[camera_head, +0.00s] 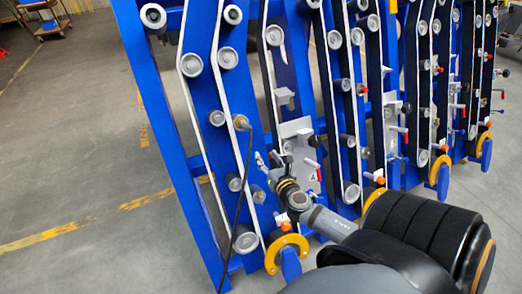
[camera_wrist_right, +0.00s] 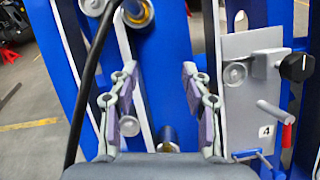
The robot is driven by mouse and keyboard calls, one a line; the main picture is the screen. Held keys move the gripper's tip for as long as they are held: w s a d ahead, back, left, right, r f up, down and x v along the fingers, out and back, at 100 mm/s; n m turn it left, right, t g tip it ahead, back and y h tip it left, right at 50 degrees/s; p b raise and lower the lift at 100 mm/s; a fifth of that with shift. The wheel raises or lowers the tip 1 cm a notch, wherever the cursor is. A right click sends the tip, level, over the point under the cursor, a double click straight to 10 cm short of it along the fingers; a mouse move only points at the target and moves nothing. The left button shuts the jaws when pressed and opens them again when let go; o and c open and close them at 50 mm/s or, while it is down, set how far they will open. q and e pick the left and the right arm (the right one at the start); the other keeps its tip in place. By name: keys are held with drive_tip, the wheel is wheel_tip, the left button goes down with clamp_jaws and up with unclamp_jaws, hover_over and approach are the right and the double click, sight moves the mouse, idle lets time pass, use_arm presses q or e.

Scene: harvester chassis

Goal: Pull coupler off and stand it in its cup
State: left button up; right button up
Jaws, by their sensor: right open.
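The coupler (camera_head: 241,122), grey with a brass-coloured ring, sits on the blue frame in the head view, with a black hose (camera_head: 241,190) hanging from it. The coupler (camera_wrist_right: 138,12) is cut off by the top edge in the wrist view. A small cylinder that looks like the cup (camera_head: 258,194) is on the frame below the coupler; it shows partly in the wrist view (camera_wrist_right: 168,138), low between the fingers. My right gripper (camera_head: 266,159) is open and empty, below and right of the coupler, apart from it. Its fingers (camera_wrist_right: 160,75) spread wide in the wrist view. My left gripper is not in view.
A grey panel (camera_wrist_right: 255,105) with a black knob (camera_wrist_right: 296,67) and a peg stands right of the fingers. Belts and rollers line the blue frame (camera_head: 185,140). The hose passes left of the gripper. Open floor (camera_head: 70,130) lies to the left.

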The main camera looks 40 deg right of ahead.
sight(250, 130)
wheel_tip(250, 130, up, 6)
drive_tip(key=a+n+t, duration=0.2)
drive_tip(key=a+n, duration=0.1)
drive_tip(key=shift+y, duration=0.4)
drive_tip(key=x, duration=0.5)
drive_tip(key=p+x, duration=0.1)
drive_tip(key=x, duration=0.5)
drive_tip(key=shift+s+d+f, duration=0.1)
drive_tip(key=shift+d, duration=0.15)
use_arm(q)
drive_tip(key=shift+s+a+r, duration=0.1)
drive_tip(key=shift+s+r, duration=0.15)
use_arm(e)
clamp_jaws()
